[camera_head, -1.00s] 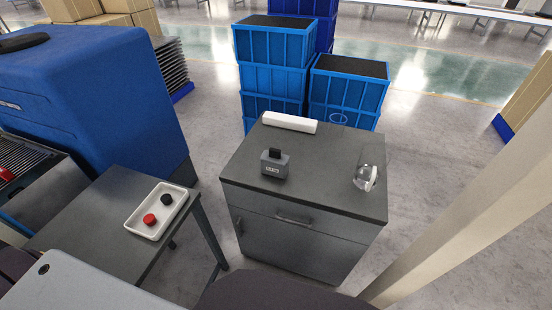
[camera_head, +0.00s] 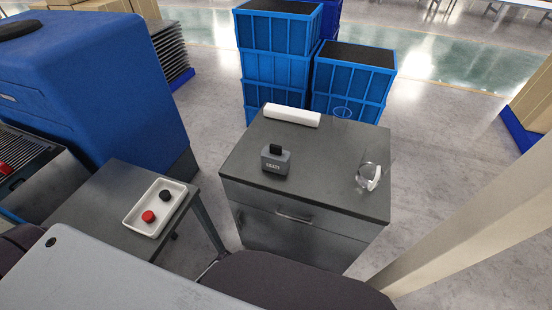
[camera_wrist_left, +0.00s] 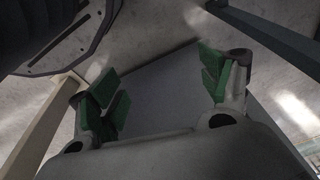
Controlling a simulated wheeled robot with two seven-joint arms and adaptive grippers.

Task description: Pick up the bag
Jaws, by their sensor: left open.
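No clear bag shape stands out. A see-through, glossy item (camera_head: 368,177) with a whitish part sits on the right side of the grey cabinet top (camera_head: 330,175); it may be the bag, but I cannot tell. My left gripper (camera_wrist_left: 160,85) shows in the left wrist view, with green-padded fingers spread wide and nothing between them. A plain grey surface lies beyond the fingers. Neither gripper shows in the head view, only parts of my own arm along the bottom. My right gripper is not in view.
A dark grey device (camera_head: 275,160) and a white box (camera_head: 291,115) share the cabinet top. A white tray (camera_head: 137,226) with red and black round pieces is on a side table at left. Blue crates (camera_head: 350,85) stand behind. A pale post (camera_head: 470,215) rises at right.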

